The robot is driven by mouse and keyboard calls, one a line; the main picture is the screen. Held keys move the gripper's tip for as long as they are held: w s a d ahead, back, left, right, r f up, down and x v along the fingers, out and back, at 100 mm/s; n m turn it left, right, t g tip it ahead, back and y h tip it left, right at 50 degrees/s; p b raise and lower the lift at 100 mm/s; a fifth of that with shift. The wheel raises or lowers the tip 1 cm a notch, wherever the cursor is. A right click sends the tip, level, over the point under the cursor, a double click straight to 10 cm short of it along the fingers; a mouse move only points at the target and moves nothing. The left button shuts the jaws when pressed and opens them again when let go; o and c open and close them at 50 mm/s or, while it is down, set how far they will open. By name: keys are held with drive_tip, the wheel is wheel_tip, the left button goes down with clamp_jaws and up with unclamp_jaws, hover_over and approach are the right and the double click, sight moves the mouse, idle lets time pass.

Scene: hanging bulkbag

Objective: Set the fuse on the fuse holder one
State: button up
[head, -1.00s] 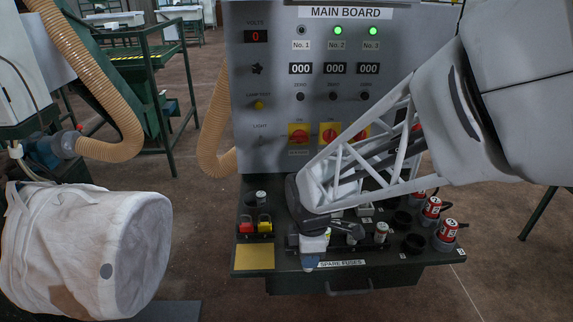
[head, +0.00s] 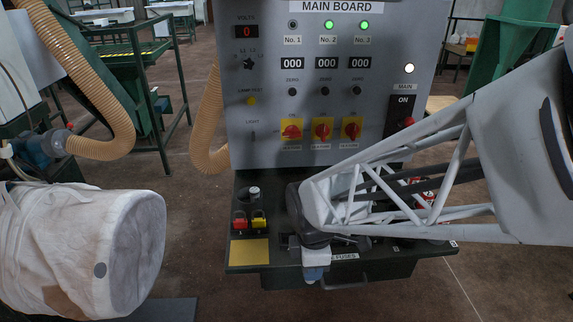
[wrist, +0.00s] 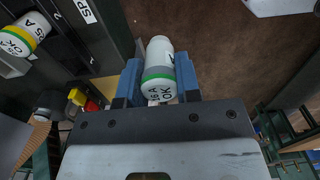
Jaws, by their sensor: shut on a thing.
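My gripper (wrist: 158,80) has its blue fingers closed around a fuse (wrist: 159,62), a white cylinder with a green band and dark lettering. In the head view my gripper (head: 315,268) is at the front edge of the black shelf below the main board, beside the spare fuses label. The held fuse cannot be made out there. My arm covers the middle and right of the shelf.
The main board (head: 320,85) rises behind the shelf (head: 245,262). A red padlock-like part (head: 239,221) and a yellow one (head: 259,220) sit at its left. Another fuse, yellow-banded (wrist: 25,33), is in the wrist view.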

drive_tip(key=shift+w, duration=0.15)
drive_tip(key=w+r, duration=0.2)
drive_tip(key=w, duration=1.2)
drive_tip(key=w+r, duration=0.3)
drive_tip(key=w, duration=1.2)
drive_tip(key=shift+w+r, duration=0.15)
drive_tip(key=shift+f, duration=3.1)
drive_tip(key=shift+f, duration=1.9)
drive_tip(key=shift+f, duration=0.15)
